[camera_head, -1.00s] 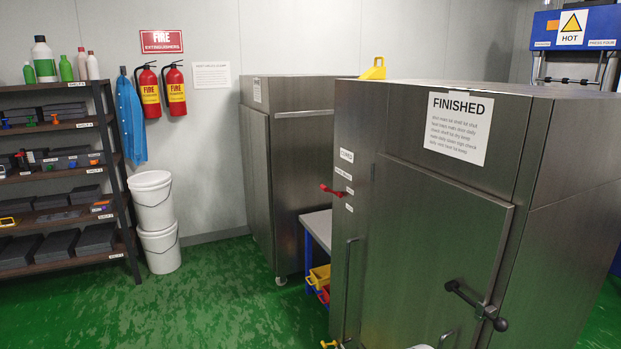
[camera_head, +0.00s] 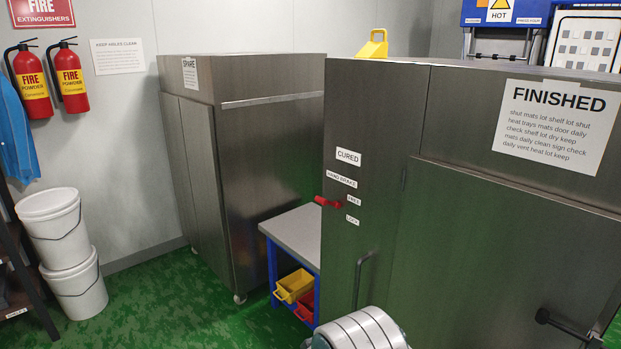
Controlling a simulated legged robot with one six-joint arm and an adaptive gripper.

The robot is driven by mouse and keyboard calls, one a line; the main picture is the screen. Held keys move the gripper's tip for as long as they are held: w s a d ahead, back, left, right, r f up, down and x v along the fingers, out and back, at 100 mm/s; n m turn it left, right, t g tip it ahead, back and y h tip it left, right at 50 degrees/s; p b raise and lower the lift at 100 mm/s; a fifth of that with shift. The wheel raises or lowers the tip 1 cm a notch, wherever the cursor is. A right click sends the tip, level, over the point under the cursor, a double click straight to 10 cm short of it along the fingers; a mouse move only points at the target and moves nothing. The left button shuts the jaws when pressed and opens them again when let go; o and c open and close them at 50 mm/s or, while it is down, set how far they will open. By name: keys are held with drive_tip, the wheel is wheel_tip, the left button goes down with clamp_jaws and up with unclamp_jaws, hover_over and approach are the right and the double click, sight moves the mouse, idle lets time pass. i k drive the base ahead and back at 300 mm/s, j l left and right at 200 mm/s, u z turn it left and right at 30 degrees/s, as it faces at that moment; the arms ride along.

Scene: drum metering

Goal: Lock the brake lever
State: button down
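The brake lever (camera_head: 328,202) is a short red handle on the left part of the steel cabinet front marked FINISHED. It points left, past the cabinet's edge, and is about level with the small FREE label (camera_head: 354,201). The LOCK label (camera_head: 352,220) is just below that, and the hand brake label (camera_head: 341,180) is above. My gripper's fingers do not show. A pale rounded shape with dark bands at the bottom edge cannot be made out as a gripper. Nothing touches the lever.
The FINISHED cabinet (camera_head: 520,220) fills the right side, with a dark vertical handle (camera_head: 359,280) and a black latch (camera_head: 560,325). A grey-topped table (camera_head: 292,236) stands beside it, before the SPARE cabinet (camera_head: 265,150). White buckets (camera_head: 52,215) stand left; green floor between is free.

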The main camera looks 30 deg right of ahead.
sight(320, 199)
drive_tip(key=i+l, duration=0.25)
drive_tip(key=i, duration=0.25)
drive_tip(key=i+l+z, duration=0.15)
drive_tip(key=i, duration=0.35)
drive_tip(key=l, duration=0.1)
